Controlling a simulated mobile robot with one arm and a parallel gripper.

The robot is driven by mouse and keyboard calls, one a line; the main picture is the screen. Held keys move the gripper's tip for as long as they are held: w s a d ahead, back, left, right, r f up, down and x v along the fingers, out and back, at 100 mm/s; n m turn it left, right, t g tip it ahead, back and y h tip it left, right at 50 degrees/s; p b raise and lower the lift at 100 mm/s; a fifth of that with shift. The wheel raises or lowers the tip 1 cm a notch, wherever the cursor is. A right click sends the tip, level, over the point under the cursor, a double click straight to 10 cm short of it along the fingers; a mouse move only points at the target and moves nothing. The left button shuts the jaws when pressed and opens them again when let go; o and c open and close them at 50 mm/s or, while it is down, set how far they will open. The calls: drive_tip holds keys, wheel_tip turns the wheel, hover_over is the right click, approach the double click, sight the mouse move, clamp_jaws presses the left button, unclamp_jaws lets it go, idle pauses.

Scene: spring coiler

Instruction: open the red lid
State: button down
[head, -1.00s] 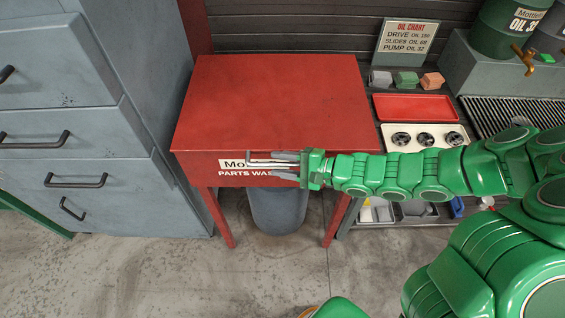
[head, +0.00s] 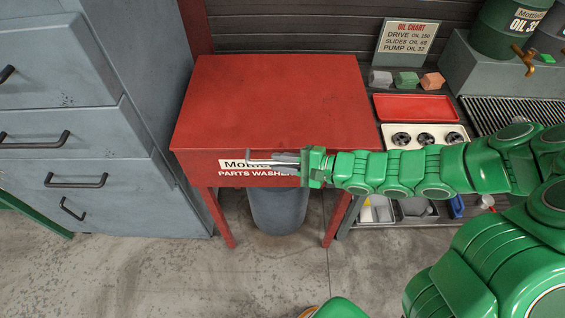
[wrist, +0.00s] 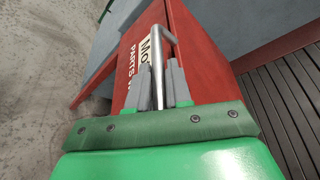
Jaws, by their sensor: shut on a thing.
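The red lid (head: 275,100) is the flat top of the red parts washer and lies down, closed. A metal bar handle (head: 262,152) is on its front, above the "PARTS WASHER" lettering. It also shows in the wrist view (wrist: 157,55). My gripper (head: 277,159) reaches in from the right at the front face. In the wrist view its two grey fingers (wrist: 160,72) are on either side of the handle bar, shut on it. Part of the handle and the label is hidden behind the fingers.
A grey drawer cabinet (head: 75,110) stands close at the left. A bench with a red tray (head: 413,105), small blocks and an oil chart sign (head: 407,42) is at the right. A grey bin (head: 278,208) stands under the washer. The floor in front is clear.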

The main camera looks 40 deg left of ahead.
drive_tip(key=w+a+r+m+h, duration=0.1)
drive_tip(key=w+a+r, duration=0.2)
drive_tip(key=r, duration=0.7)
drive_tip(key=w+a+r+m, duration=0.1)
drive_tip(key=w+a+r, duration=0.2)
drive_tip(key=r, duration=0.8)
drive_tip(key=w+a+r+m+h, duration=0.1)
drive_tip(key=w+a+r, duration=0.2)
drive_tip(key=r, duration=0.7)
drive_tip(key=w+a+r, duration=0.9)
drive_tip(key=r, duration=0.1)
drive_tip(key=shift+w+a+r+g, duration=0.15)
drive_tip(key=shift+w+a+g, duration=0.1)
drive_tip(key=shift+w+g, duration=0.15)
drive_tip(key=c, duration=1.1)
unclamp_jaws()
